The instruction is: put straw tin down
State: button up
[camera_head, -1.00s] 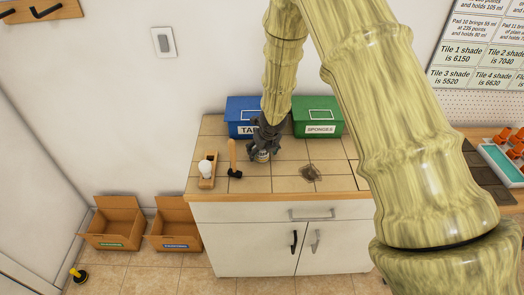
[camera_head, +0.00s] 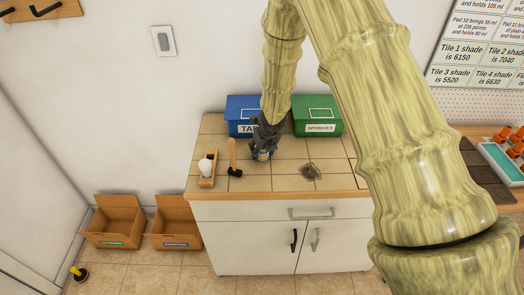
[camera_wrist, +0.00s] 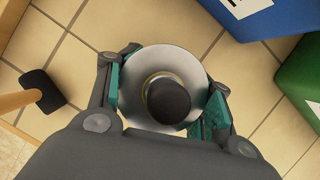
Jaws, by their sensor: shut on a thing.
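The straw tin shows in the wrist view as a round silvery top with a dark round knob (camera_wrist: 190,63). In the head view the tin (camera_head: 262,155) is a small light cylinder below my gripper, at the tiled counter (camera_head: 285,178). My gripper (camera_wrist: 165,98) is shut on the tin, with a green-padded finger on either side of it. In the head view my gripper (camera_head: 264,143) points down over the counter. I cannot tell whether the tin's base touches the tiles.
A blue box (camera_head: 242,106) and a green box labelled sponges (camera_head: 318,112) stand behind. A mallet (camera_head: 234,160) and a wooden holder with a white item (camera_head: 207,172) are to the left. A dark stain (camera_head: 310,172) lies to the right. Clear tiles lie in front.

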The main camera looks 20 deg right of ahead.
jog(key=shift+r, duration=0.25)
jog(key=shift+r+b, duration=0.7)
jog(key=shift+r, duration=0.7)
jog(key=shift+s, duration=0.1)
jog(key=s+b, duration=0.1)
jog(key=s+a+b, duration=0.1)
jog(key=s, duration=0.1)
jog(key=s+b, duration=0.1)
jog(key=s, duration=0.1)
jog(key=shift+a+r+b, duration=0.15)
jog(key=shift+r+b, duration=0.1)
jog(key=shift+b, duration=0.15)
jog(key=shift+s+a+r+b, duration=0.2)
jog(key=shift+s+a+b, duration=0.25)
jog(key=shift+s+b, duration=0.85)
jog(key=shift+s+a+r+b, duration=0.2)
jog(key=shift+s+a+b, duration=0.25)
jog(key=shift+s, duration=1.6)
jog(key=shift+s+a+r+b, duration=0.2)
jog(key=shift+s+a+b, duration=0.2)
jog(key=shift+s+b, duration=0.95)
jog(key=shift+s+p, duration=0.4)
